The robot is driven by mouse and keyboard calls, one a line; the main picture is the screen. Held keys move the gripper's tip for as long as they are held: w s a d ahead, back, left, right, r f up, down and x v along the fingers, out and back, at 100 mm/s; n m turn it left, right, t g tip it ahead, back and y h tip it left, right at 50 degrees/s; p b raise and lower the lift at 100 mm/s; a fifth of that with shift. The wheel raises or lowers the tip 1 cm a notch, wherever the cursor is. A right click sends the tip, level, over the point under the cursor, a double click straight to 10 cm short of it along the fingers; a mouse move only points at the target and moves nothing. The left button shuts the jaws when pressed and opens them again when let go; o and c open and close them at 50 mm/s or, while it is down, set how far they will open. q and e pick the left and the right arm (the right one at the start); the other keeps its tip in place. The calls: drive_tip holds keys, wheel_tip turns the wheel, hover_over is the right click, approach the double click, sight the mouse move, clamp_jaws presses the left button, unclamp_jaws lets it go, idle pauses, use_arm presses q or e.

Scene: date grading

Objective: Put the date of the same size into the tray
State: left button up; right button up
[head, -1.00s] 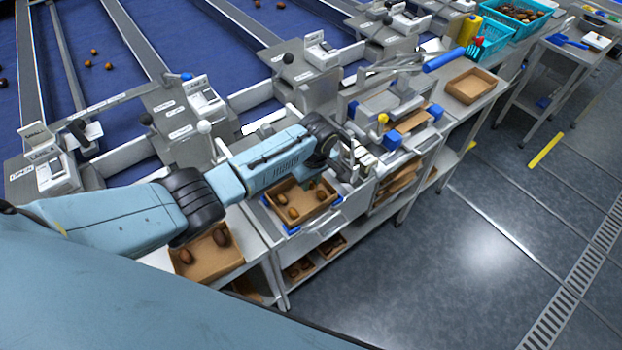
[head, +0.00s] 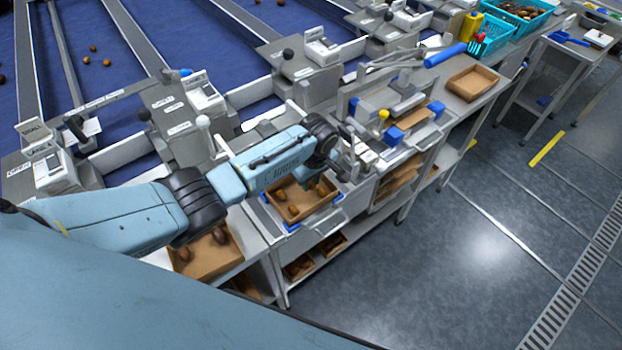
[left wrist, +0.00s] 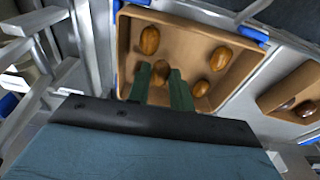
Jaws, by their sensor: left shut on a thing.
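A brown cardboard tray (head: 327,207) with several brown dates stands on the bench below my left wrist. In the left wrist view the same tray (left wrist: 128,50) holds a date at the upper left (left wrist: 150,40), one at the upper right (left wrist: 221,58) and one at the lower right (left wrist: 200,88). My left gripper (left wrist: 161,83) reaches over the tray with two green fingers, shut on a date (left wrist: 161,70). I cannot tell whether the held date touches the tray floor. In the head view the fingertips are mostly hidden by the wrist. My right gripper is not in view.
A second tray with dates (head: 230,262) stands to the left, also at the right of the left wrist view (left wrist: 273,92). An empty tray (head: 473,83) stands farther right. Lever stations (head: 180,115) line the blue conveyor (head: 120,25). Metal fixtures crowd the wrist.

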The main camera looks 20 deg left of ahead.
sight(314, 197)
use_arm(q)
drive_tip(key=shift+f+b, duration=0.35)
drive_tip(key=shift+f, duration=0.25)
idle(0.3)
drive_tip(key=o, duration=0.7)
drive_tip(key=shift+o, duration=0.2)
drive_tip(key=shift+r, duration=0.1)
wheel_tip(314, 197, up, 13)
drive_tip(key=d+p, duration=0.1)
drive_tip(key=shift+s+d, duration=0.2)
drive_tip(key=shift+s, duration=0.25)
